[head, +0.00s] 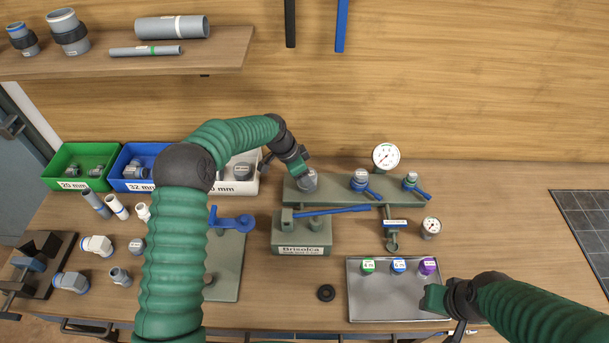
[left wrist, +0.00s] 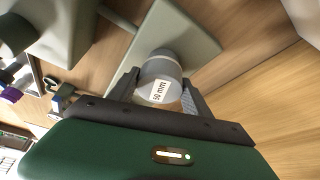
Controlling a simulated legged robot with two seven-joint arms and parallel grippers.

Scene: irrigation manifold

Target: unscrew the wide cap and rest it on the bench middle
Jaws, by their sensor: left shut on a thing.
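The wide cap (head: 308,181) is a grey round piece at the left end of the green manifold block (head: 335,190).
Two blue-handled valves (head: 361,181) (head: 410,181) and a gauge (head: 386,156) are right of the cap. The metal tray (head: 400,305) holds small coloured caps. A black ring (head: 326,292) lies left of it.

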